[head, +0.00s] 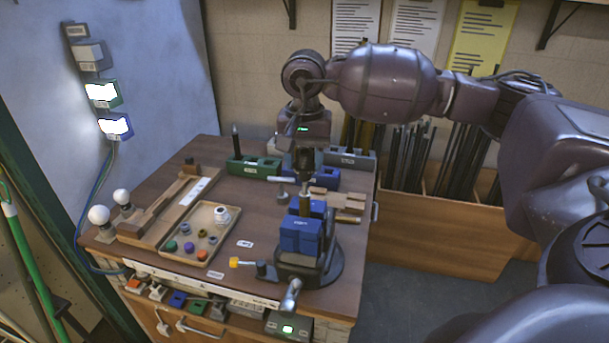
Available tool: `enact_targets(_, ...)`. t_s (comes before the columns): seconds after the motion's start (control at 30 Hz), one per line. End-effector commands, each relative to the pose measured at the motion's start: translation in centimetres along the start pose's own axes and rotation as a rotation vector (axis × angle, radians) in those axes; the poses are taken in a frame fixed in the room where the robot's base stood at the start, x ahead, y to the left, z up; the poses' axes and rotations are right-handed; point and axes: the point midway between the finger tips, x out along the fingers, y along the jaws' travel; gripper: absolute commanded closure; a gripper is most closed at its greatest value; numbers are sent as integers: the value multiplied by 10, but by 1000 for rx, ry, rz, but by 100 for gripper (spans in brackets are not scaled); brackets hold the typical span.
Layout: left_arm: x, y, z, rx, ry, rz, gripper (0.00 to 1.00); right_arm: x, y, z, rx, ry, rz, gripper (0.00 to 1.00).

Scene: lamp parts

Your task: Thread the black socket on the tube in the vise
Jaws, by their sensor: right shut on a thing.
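The vise (305,262) stands at the front right of the workbench, with blue jaws (300,235). A thin upright tube (306,203) rises from between the jaws. My right gripper (305,168) points straight down over the vise, in line with the tube. It is shut on a small dark piece that looks like the black socket (305,184); the fingers hide much of it. The socket is at the tube's top end, but I cannot tell whether it touches the tube or is threaded on it. My left gripper is out of view.
A shallow tray (185,255) with small coloured parts lies left of the vise. Two white bulbs (99,215) stand at the bench's left edge. Green (255,166) and blue (325,179) blocks and wooden pieces (340,203) crowd the space behind the vise.

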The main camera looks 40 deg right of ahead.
Motion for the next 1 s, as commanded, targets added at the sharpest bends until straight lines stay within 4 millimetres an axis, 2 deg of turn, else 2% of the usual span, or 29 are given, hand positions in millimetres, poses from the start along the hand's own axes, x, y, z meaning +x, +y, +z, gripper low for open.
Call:
enact_targets(0.57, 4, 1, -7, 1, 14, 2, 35, 0, 0, 0, 0, 0, 0, 76)
enact_targets(1.0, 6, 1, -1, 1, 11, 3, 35, 6, 0, 0, 0, 0, 0, 76)
